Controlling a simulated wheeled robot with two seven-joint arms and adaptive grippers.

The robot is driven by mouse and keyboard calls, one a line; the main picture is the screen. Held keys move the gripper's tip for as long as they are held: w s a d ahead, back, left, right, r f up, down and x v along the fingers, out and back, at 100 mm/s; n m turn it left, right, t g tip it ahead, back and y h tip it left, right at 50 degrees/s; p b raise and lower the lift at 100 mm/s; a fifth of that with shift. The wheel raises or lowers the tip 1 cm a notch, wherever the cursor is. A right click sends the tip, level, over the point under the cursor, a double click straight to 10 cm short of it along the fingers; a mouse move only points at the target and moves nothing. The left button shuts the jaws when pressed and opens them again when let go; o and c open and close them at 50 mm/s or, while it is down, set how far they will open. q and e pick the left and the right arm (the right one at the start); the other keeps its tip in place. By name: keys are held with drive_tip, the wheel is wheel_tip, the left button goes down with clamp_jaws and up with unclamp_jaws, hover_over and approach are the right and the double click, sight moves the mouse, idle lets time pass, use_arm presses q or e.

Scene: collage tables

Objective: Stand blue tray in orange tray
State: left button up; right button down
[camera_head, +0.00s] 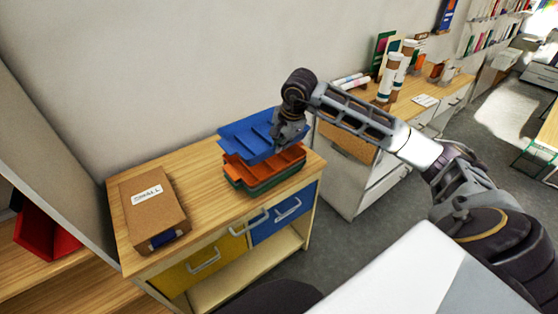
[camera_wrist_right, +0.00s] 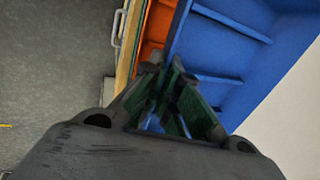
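The blue tray (camera_head: 247,137) is a compartmented tray held above the orange tray at the right side of the wooden cabinet top. It also fills the upper right of the right wrist view (camera_wrist_right: 222,58). The orange tray (camera_head: 290,158) lies below it, on top of a dark green tray (camera_head: 262,186). It shows partly in the right wrist view (camera_wrist_right: 157,24). My right gripper (camera_head: 279,138) is at the blue tray's right edge, with its fingers (camera_wrist_right: 165,92) closed on the tray wall. The blue tray hides part of the orange tray. My left gripper is not in view.
A cardboard box labelled SMALL (camera_head: 153,208) lies on the left of the wooden cabinet top (camera_head: 205,185). Bare wood lies between the box and the trays. A desk (camera_head: 437,92) with paper rolls (camera_head: 389,76) stands behind my right arm. The wall runs along the back.

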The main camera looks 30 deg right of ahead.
drive_tip(key=shift+f, duration=1.85)
drive_tip(key=shift+f+p, duration=0.5)
drive_tip(key=shift+f, duration=1.4)
drive_tip(key=shift+f+b, duration=0.6)
drive_tip(key=shift+b, duration=0.15)
drive_tip(key=c, duration=1.6)
unclamp_jaws()
drive_tip(key=shift+s+f, duration=0.1)
drive_tip(key=shift+s, duration=0.05)
drive_tip(key=shift+c, duration=0.2)
